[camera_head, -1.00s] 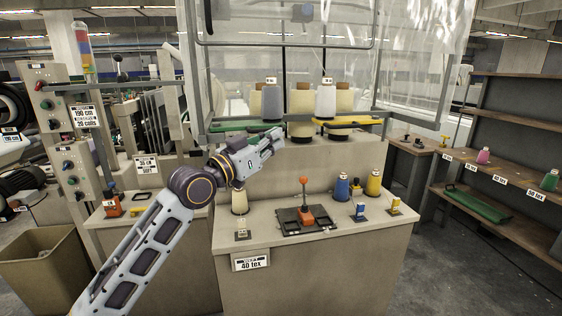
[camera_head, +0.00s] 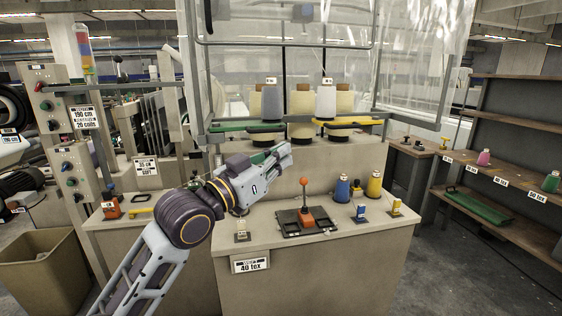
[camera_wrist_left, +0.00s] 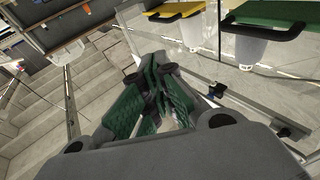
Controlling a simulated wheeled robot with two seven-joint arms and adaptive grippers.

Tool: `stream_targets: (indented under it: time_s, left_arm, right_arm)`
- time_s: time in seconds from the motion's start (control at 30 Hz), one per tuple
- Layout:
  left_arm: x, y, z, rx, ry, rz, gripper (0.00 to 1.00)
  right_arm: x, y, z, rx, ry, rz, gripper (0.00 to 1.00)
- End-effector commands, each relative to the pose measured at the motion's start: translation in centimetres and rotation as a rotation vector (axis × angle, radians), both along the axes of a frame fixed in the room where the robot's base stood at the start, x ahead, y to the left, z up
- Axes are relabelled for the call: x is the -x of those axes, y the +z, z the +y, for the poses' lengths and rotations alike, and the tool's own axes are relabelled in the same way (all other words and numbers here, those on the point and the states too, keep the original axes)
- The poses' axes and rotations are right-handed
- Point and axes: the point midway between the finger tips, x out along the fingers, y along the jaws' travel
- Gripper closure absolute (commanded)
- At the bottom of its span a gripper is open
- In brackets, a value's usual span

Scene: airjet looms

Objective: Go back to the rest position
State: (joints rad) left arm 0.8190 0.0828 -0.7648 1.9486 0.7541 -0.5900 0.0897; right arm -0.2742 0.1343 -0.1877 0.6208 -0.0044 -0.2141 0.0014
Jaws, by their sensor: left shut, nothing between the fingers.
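My left arm comes in from the left in the head view. Its gripper (camera_head: 284,153) is held above the back of the beige counter, in front of the raised ledge. The fingers are shut and empty. In the left wrist view the green-padded fingers of this gripper (camera_wrist_left: 160,95) meet with nothing between them. My right gripper is not in either view.
The counter (camera_head: 340,248) carries an orange lever on a black plate (camera_head: 304,218), a blue cone (camera_head: 342,188) and a yellow cone (camera_head: 375,184). Grey and cream cones stand above on the rack. Shelves (camera_head: 520,120) stand right, a bin (camera_head: 45,270) left.

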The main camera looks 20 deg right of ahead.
Motion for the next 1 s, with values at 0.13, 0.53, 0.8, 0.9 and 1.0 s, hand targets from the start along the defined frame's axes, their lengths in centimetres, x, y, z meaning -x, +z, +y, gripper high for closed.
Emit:
stream_targets:
  time_s: [0.13,0.53,0.8,0.9,1.0]
  left_arm:
    - [0.6,-0.2,0.1,0.0,0.0,0.002,1.0]
    - [0.7,-0.2,0.2,0.0,0.001,0.001,1.0]
    - [0.7,-0.1,0.2,0.0,0.002,-0.008,1.0]
    - [0.8,0.3,0.2,0.014,0.003,-0.026,1.0]
    - [0.6,1.0,0.5,0.03,0.018,-0.062,1.0]
  right_arm:
    - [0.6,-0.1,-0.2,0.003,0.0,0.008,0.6]
    - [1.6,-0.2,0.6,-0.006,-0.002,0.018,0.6]
    - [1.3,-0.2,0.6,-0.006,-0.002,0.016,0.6]
    - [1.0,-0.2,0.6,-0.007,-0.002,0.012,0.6]
    - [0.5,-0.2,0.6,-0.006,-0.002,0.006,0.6]
